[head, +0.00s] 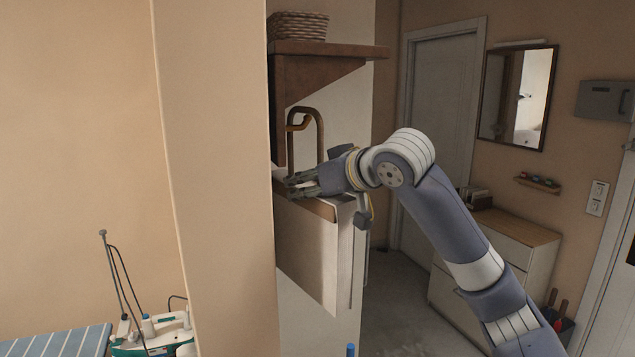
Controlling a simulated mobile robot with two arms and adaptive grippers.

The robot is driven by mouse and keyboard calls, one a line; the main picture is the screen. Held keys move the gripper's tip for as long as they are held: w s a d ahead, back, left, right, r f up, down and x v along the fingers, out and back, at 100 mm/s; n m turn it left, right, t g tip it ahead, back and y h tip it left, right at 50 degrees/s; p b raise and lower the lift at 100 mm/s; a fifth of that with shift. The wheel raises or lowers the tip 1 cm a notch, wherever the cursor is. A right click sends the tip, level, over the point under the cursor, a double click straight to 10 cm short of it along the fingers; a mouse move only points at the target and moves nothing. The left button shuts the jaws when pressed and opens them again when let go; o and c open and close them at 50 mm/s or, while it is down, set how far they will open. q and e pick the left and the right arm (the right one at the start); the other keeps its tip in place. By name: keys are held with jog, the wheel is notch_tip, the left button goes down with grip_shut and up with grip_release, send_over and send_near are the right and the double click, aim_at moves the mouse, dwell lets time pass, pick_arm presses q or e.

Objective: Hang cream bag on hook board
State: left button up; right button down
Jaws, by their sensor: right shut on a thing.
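The cream bag (313,255) hangs upright beside the wall corner, with a brown band along its top and a brown handle (320,135) arching above. My right gripper (292,186) is shut on the bag at its top band, fingers pointing left. The brown wooden hook board (278,115) is on the wall just left of the handle. A brass-coloured hook (298,125) shows at the upper left of the handle loop. I cannot tell whether the handle is around the hook or only beside it. My left gripper is out of view.
A wall corner (215,200) stands close left of the bag and hides part of the board. A wooden shelf (325,49) with a basket (298,26) is above. A drawer cabinet (495,265) stands right, behind my arm.

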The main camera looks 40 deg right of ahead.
jog(key=shift+w+a, duration=0.1)
jog(key=shift+a, duration=0.45)
jog(key=shift+a+f, duration=0.1)
jog(key=shift+a, duration=0.15)
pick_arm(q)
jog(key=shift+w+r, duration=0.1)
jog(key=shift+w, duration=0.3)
pick_arm(e)
jog(key=shift+w+a+f, duration=0.2)
jog(key=shift+a+f, duration=0.25)
jog(key=shift+f, duration=0.25)
